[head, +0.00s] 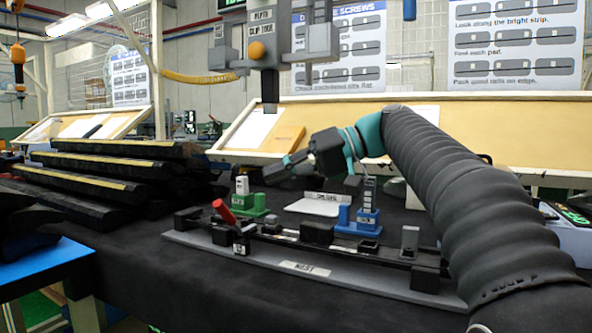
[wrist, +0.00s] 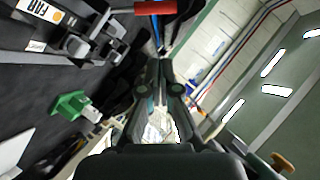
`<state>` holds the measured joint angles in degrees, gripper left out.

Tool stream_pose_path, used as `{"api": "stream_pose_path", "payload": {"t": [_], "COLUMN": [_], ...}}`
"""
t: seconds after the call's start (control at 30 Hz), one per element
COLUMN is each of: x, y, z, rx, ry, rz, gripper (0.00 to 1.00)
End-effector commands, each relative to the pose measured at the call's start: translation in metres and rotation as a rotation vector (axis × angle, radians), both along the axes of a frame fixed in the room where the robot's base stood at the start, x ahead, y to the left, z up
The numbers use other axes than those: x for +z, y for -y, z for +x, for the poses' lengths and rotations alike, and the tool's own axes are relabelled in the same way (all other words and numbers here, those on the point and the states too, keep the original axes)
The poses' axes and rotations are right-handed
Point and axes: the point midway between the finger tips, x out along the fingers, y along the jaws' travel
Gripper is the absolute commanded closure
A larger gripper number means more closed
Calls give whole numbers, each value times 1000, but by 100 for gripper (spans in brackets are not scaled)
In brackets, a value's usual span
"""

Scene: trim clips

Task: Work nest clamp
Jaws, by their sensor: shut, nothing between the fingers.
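The nest clamp's red handle (head: 224,211) stands tilted up and to the left at the left part of the long grey nest (head: 250,257), above a small dark base. In the wrist view the red handle (wrist: 155,7) lies at the top edge, beyond my fingertips. My gripper (head: 270,174) is shut and empty, behind and to the right of the handle and higher than the nest. Its fingers (wrist: 160,65) lie together in the wrist view. It looks apart from the handle. The clamp's lower part is small and dark, so its exact position is unclear.
A green holder (head: 250,206) and a blue holder (head: 358,222) stand behind the nest. Stacked dark trim strips (head: 120,170) lie to the left. A machine head (head: 262,50) hangs above. The dark bench front is clear.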

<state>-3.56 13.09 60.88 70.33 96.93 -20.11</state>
Motion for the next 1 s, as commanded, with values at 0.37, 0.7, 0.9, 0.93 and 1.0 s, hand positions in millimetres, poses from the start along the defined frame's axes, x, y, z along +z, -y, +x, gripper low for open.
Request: {"api": "stream_pose_path", "payload": {"t": [0.37,0.7,0.9,0.93,1.0], "x": [-30,-40,-40,-40,-40], "y": [-47,-55,-55,-55,-55], "z": [-17,-27,-27,-27,-27], "rx": [-3,-6,-6,-6,-6], "ry": [-1,-1,-1,-1,0], "rz": [-1,-1,-1,-1,-1], "gripper": [100,100,100,100,100]}}
